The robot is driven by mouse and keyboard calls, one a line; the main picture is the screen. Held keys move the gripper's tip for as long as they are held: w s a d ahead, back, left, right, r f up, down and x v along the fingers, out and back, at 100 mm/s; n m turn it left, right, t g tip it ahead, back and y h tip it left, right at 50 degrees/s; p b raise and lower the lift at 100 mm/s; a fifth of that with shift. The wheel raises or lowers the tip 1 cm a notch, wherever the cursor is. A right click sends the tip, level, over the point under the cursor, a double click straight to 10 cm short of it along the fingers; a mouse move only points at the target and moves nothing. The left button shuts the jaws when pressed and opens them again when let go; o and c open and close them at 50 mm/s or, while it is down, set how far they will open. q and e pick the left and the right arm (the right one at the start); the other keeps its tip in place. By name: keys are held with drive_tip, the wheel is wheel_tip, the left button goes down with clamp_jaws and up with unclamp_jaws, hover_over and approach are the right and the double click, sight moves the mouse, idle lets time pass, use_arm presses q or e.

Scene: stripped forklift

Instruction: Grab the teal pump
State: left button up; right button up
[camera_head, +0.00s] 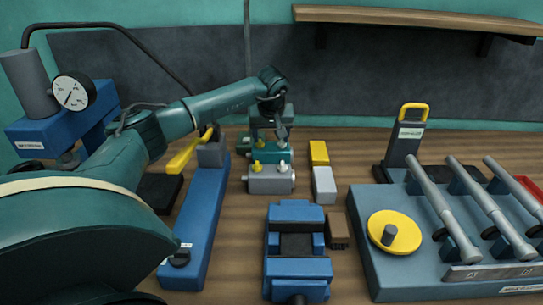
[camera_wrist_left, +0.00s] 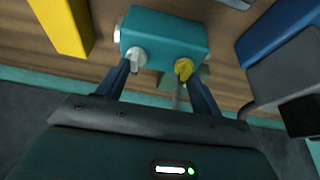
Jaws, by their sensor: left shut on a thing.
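The teal pump (camera_head: 270,154) is a small block with a yellow knob and a pale fitting on top. It is at the middle of the bench in the head view, just behind a grey pump (camera_head: 270,180) of similar shape. My left gripper (camera_head: 270,135) reaches down onto the teal pump from above and is shut on it. In the left wrist view the teal pump (camera_wrist_left: 165,38) lies at the tips of my left fingers (camera_wrist_left: 160,72), with the knob and fitting near them. The exact finger contact is partly hidden. My right gripper is not in view.
A yellow block (camera_head: 319,152) and a light grey block (camera_head: 325,185) lie right of the pumps. A long blue tool (camera_head: 195,225) lies left, a blue vise (camera_head: 297,250) in front. A blue-grey fixture (camera_head: 400,275) with metal rods fills the right.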

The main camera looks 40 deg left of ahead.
use_arm(q)
clamp_jaws()
drive_tip(key=shift+w+a+r, duration=0.1)
drive_tip(key=shift+r, duration=0.05)
drive_tip(key=shift+r, duration=0.1)
